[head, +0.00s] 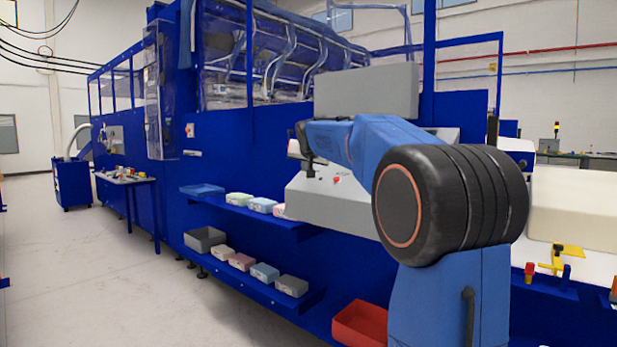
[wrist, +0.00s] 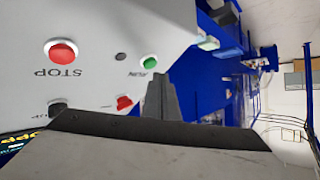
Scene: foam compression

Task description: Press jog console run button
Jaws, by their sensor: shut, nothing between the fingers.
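The jog console is a grey sloped box (head: 335,207) on the blue machine's front, in the middle of the head view. In the wrist view its pale panel (wrist: 100,25) appears turned, with a green button (wrist: 150,62) whose label is too blurred to read. A red button (wrist: 62,51) labelled STOP sits to its left. A smaller red knob (wrist: 124,102) is below. My gripper (head: 309,171) is shut and empty in front of the console. In the wrist view the fingertips (wrist: 160,80) appear just below the green button; I cannot tell whether they touch it.
Blue shelves (head: 245,215) with several small boxes lie left of the console. A red bin (head: 360,324) is below it. A grey display housing (head: 367,92) stands above the console. The floor at left (head: 100,285) is clear.

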